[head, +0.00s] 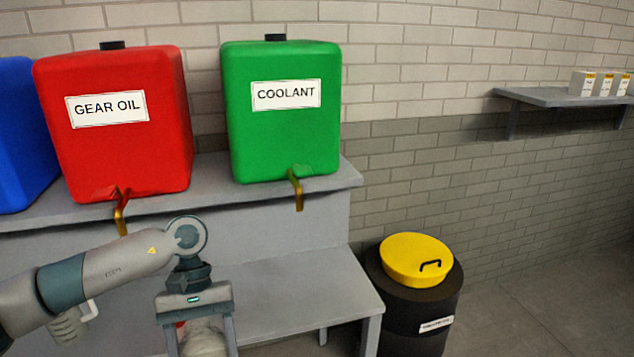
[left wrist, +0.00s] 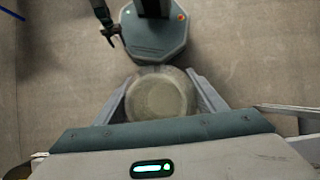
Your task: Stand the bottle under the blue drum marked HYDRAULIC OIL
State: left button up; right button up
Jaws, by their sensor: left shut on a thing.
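A blue drum (head: 22,130) stands at the far left of the upper shelf in the head view. It is cut off by the picture's edge, and its label and tap are out of view. My left gripper (head: 203,343) is shut on a pale bottle (head: 204,341), right of the red drum's tap and in front of the lower shelf. The bottle's lower part is cut off below. In the left wrist view the bottle's round end (left wrist: 160,97) sits between the two fingers. My right gripper (left wrist: 111,36) seems to show, small and dark, at the top left there.
The red GEAR OIL drum (head: 118,145) and green COOLANT drum (head: 282,125) stand on the upper shelf (head: 215,190) with brass taps over its edge. The lower shelf (head: 295,290) is clear at right. A black bin (head: 415,315) with a yellow lid stands right of it.

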pick_arm(q)
jog(key=s+m, duration=0.1)
jog(key=s+m+y, duration=0.1)
jog(key=s+a+m, duration=0.1)
jog(key=shift+r+y, duration=0.35)
jog(key=shift+y, duration=0.05)
jog(key=shift+w, duration=0.1)
pick_arm(e)
jog(key=shift+s, duration=0.1)
